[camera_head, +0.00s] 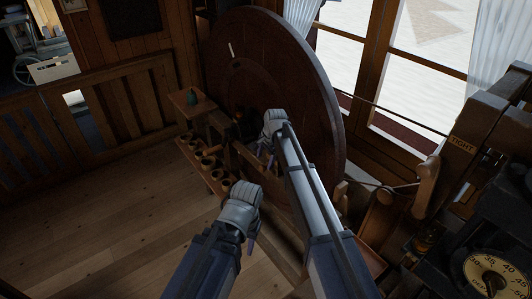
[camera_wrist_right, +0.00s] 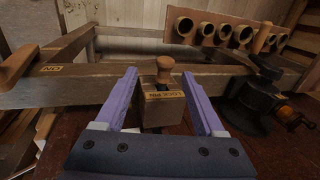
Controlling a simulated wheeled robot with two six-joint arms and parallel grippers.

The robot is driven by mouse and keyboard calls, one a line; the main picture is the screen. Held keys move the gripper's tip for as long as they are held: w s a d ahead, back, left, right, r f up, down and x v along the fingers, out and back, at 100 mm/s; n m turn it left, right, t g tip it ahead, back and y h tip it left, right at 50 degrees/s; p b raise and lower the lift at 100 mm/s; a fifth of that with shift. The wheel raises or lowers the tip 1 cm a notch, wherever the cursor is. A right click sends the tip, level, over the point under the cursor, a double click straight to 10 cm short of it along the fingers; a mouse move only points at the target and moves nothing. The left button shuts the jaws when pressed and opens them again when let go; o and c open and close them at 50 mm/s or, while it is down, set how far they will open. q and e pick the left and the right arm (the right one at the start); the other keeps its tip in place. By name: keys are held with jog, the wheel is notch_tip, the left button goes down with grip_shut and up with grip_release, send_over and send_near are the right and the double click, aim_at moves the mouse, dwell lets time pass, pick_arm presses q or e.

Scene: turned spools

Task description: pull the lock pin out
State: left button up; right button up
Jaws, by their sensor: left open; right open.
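The lock pin (camera_wrist_right: 164,66) has a turned wooden knob and stands upright in a small block labelled LOCK PIN (camera_wrist_right: 165,96) in the right wrist view. My right gripper (camera_wrist_right: 160,73) is open, with one purple finger on either side of the knob and a gap at each side. In the head view my right gripper (camera_head: 266,152) is beside the big dark red wheel (camera_head: 290,60); I cannot make out the pin there. My left gripper (camera_head: 250,240) is open and empty, low over the wooden floor.
In the right wrist view a wooden beam (camera_wrist_right: 60,85) runs behind the block, and a rack of hollow spools (camera_wrist_right: 210,28) hangs behind. A black fitting (camera_wrist_right: 250,105) stands to the right. In the head view a lever stand and dial (camera_head: 490,272) are at right; floor (camera_head: 110,235) at left is clear.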

aim_at(262, 167)
jog(key=b+x, duration=0.4)
jog(key=w+b+x, duration=0.1)
jog(key=b+x, duration=0.2)
jog(key=shift+w+f+b, duration=0.25)
jog(key=shift+b, duration=0.1)
pick_arm(q)
notch_tip(262, 167, down, 7)
jog(key=shift+w+f, duration=0.15)
jog(key=shift+w, duration=0.15)
pick_arm(e)
jog(key=shift+r, duration=0.1)
grip_shut()
dwell(0.9)
